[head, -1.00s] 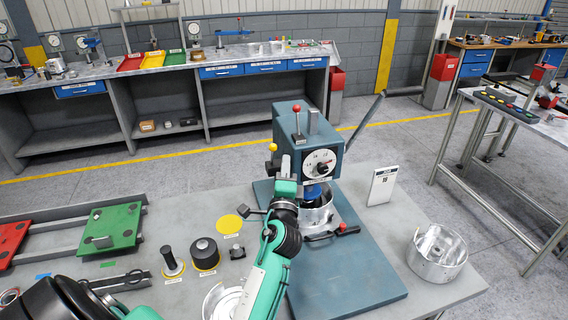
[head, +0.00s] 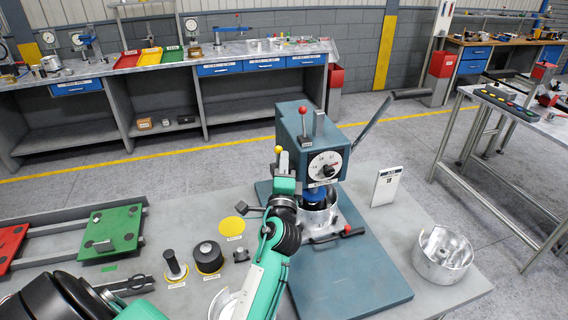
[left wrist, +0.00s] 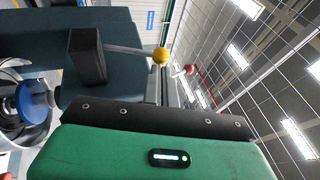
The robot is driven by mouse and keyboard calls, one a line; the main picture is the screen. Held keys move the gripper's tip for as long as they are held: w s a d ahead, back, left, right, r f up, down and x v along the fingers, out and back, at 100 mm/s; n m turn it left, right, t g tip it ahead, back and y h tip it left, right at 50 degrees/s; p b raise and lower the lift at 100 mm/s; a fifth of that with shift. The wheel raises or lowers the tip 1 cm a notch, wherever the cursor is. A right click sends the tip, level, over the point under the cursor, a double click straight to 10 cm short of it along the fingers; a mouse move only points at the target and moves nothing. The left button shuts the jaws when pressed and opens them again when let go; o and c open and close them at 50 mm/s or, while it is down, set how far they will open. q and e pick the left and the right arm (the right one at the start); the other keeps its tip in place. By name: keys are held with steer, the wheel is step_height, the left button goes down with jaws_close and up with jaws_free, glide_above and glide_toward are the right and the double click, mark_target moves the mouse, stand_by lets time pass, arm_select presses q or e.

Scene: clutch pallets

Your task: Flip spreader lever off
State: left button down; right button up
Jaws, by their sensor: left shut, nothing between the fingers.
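The blue-grey spring press (head: 325,135) stands on its blue base plate. A short lever with a yellow knob (head: 278,149) is at the press's left side, and a lever with a red knob (head: 303,110) stands on top. Which one is the spreader lever I cannot tell from any label. My left gripper (head: 284,172) is shut and empty, close beside the yellow-knob lever; contact cannot be made out. In the left wrist view the yellow knob (left wrist: 160,56) sits on a metal rod from a black block (left wrist: 88,56), just beyond my green gripper body. My right gripper is not in view.
A silver drum (head: 442,254) stands at the right table edge. A white card (head: 386,186) stands behind it. A black cylinder (head: 208,256), a yellow disc (head: 231,226) and a green plate (head: 110,230) lie to the left. A long lever (head: 372,122) slants out right of the press.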

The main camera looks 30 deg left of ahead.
mark_target(281, 149)
arm_select(q)
steer(key=shift+w+a+r, duration=0.1)
steer(key=shift+a+r, duration=0.05)
steer(key=shift+r, duration=0.15)
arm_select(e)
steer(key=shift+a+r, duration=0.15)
arm_select(q)
steer(key=shift+w+a+r+p, duration=0.6)
steer(key=shift+w+a+r, duration=0.1)
steer(key=shift+a+r, duration=0.15)
steer(key=shift+w+a+r, duration=0.25)
steer(key=shift+w+a, duration=0.4)
steer(key=shift+a, duration=0.1)
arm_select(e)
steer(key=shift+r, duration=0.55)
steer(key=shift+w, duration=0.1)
arm_select(q)
steer(key=shift+w, duration=0.1)
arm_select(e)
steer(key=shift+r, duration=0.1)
